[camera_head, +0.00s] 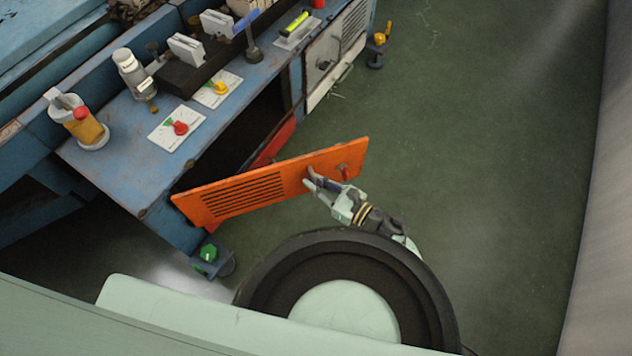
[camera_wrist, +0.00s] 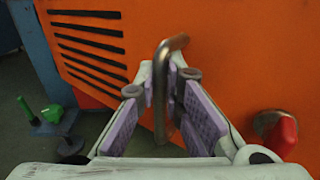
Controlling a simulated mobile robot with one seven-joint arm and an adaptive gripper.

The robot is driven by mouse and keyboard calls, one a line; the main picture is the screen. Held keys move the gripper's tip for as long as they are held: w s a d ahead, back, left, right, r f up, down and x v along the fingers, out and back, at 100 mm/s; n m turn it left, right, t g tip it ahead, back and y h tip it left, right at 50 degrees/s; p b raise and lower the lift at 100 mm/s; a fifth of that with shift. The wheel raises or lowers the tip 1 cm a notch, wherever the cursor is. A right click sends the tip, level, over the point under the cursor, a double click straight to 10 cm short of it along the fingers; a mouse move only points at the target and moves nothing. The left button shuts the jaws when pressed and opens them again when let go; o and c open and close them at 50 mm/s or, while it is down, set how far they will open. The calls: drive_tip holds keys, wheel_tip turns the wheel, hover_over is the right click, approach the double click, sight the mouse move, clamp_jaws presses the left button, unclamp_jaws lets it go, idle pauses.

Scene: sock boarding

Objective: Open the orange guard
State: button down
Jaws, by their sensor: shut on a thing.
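The orange guard (camera_head: 270,183) is a flat panel with dark slots, hinged at its left end near the blue machine's corner. It stands swung out from the machine front, with a dark opening behind it. In the wrist view the guard (camera_wrist: 225,70) fills most of the background. My gripper (camera_head: 313,180) is at the guard's right part. In the wrist view my gripper (camera_wrist: 163,95) has its purple-padded fingers on either side of a metal bar handle (camera_wrist: 161,85), shut on it. A red knob (camera_head: 345,172) is on the guard right of the handle; it also shows in the wrist view (camera_wrist: 283,132).
The blue machine (camera_head: 120,150) carries a red dial (camera_head: 180,127), a yellow dial (camera_head: 219,87), an oil cup (camera_head: 85,128) and a jar (camera_head: 130,70). A green-topped foot (camera_head: 208,254) stands below the guard's left end. The green floor (camera_head: 470,150) at right is clear.

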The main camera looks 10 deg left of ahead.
drive_tip(key=shift+w+r, duration=0.1)
drive_tip(key=shift+r, duration=0.2)
drive_tip(key=c, duration=1.7)
unclamp_jaws()
drive_tip(key=shift+d, duration=0.1)
drive_tip(key=v, duration=1.2)
drive_tip(key=shift+f, duration=0.3)
